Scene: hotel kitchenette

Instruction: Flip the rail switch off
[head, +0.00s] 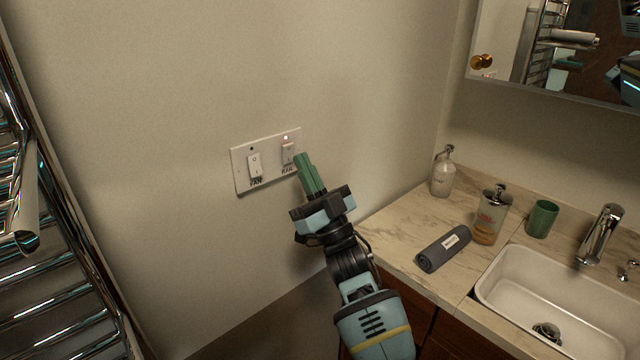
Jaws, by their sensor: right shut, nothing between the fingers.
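A white wall plate (240,176) holds two rocker switches. The left rocker is the fan switch (254,165), labelled FAN, and the small indicator above it is dark. I cannot tell if the tips touch the switch or plate. My left gripper is not in view.
A chrome towel rail (70,255) stands at the left. At the right, a stone counter (395,225) bears a soap bottle (444,175), a second dispenser (490,216), a green cup (542,218), a rolled grey cloth (443,249) and a sink (515,300). A mirror cabinet (545,88) hangs above.

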